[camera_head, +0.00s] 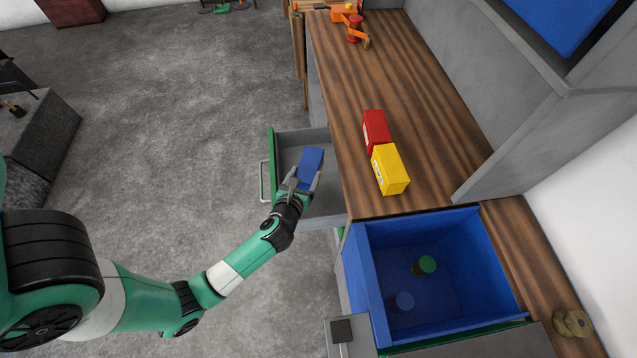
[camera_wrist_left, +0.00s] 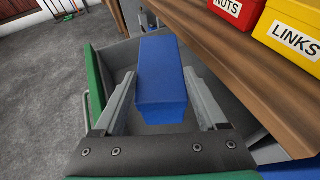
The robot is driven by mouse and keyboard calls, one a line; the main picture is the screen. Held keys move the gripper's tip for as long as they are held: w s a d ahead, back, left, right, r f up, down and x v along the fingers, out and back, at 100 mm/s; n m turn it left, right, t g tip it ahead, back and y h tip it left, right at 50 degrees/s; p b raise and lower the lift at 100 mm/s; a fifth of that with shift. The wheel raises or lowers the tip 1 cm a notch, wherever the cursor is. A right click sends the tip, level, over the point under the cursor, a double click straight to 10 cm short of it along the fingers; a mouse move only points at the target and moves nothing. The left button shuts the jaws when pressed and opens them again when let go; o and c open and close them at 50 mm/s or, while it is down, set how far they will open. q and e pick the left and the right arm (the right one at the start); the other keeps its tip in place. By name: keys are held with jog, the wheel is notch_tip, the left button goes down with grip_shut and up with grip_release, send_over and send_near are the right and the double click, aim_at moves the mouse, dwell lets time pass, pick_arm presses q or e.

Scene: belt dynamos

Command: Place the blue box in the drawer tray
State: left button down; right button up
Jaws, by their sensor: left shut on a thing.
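The blue box (camera_head: 311,160) is in my left gripper (camera_head: 303,182), over the open drawer tray (camera_head: 318,137). In the left wrist view the blue box (camera_wrist_left: 161,85) sits between the two fingers of the left gripper (camera_wrist_left: 166,108). The grey drawer tray with a green front (camera_wrist_left: 95,85) lies around and below the box in that view. I cannot tell whether the box touches the tray floor. My right gripper is in neither view.
A red box (camera_head: 376,131) and a yellow box (camera_head: 389,170) stand on the wooden bench (camera_head: 420,90) right of the drawer. A large blue bin (camera_head: 385,240) holds a green and a blue round item. An orange model arm (camera_head: 355,28) stands at the far end.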

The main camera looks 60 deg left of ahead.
pick_arm(q)
jog(key=w+f+b, duration=0.1)
jog(key=w+a+f+b, duration=0.1)
jog(key=f, duration=0.1)
jog(key=w+f+b, duration=0.1)
jog(key=w+f, duration=0.1)
jog(key=shift+a, duration=0.25)
jog(key=shift+w+a, duration=0.1)
jog(key=shift+w, duration=0.15)
jog(key=f+b, duration=0.2)
jog(key=f, duration=0.1)
jog(key=f+b, duration=0.1)
jog(key=shift+w+a+f+b, duration=0.15)
jog(key=shift+w+b, duration=0.25)
jog(key=shift+s, duration=0.1)
grip_release()
